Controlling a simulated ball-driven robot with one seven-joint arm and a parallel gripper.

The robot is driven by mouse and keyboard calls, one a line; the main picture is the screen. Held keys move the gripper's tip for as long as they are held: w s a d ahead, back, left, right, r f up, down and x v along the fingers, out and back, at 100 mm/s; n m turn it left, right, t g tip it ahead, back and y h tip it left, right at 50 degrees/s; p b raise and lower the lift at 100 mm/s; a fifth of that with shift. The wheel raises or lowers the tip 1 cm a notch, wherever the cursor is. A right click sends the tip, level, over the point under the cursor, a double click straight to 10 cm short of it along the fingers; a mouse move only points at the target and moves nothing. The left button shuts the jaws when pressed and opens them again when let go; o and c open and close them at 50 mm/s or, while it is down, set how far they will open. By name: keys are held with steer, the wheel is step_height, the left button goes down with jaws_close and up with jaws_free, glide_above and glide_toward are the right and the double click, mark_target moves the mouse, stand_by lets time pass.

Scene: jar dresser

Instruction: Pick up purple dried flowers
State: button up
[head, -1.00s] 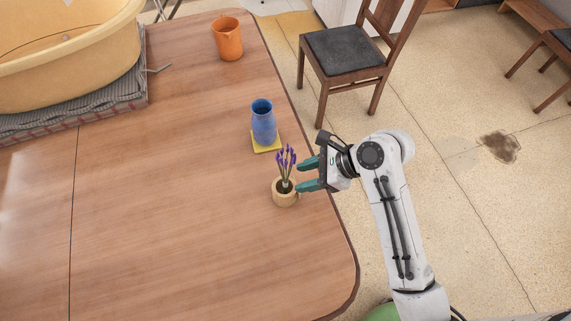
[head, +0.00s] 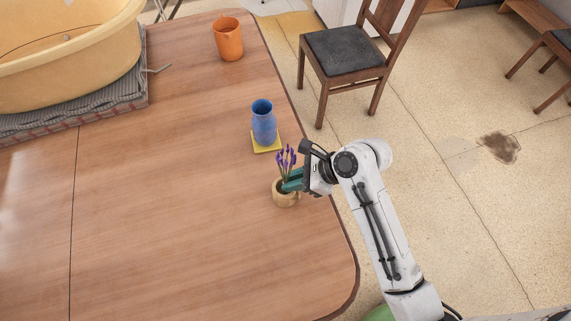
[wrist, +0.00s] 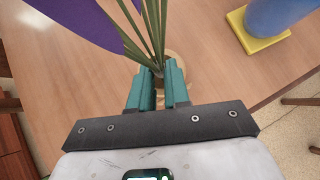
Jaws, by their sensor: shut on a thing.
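The purple dried flowers (head: 286,161) stand upright in a small tan pot (head: 285,197) near the table's right edge. In the wrist view, their green stems (wrist: 153,30) run down between my fingers, and a large purple bloom (wrist: 75,20) fills the upper left. My gripper (head: 290,183) reaches in from the right, just above the pot's rim. Its teal fingers also show in the wrist view (wrist: 158,75), closed around the stems. The pot is mostly hidden behind the fingers there.
A blue vase (head: 264,124) stands on a yellow coaster (head: 267,148) just behind the pot. An orange cup (head: 228,40) and a large yellow tub (head: 70,65) are farther back. The wooden table (head: 170,220) is clear to the left and front. A chair (head: 345,52) stands beyond the right edge.

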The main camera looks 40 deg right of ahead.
jaws_close()
step_height(320, 180, up, 10)
steer(key=shift+p, duration=0.4)
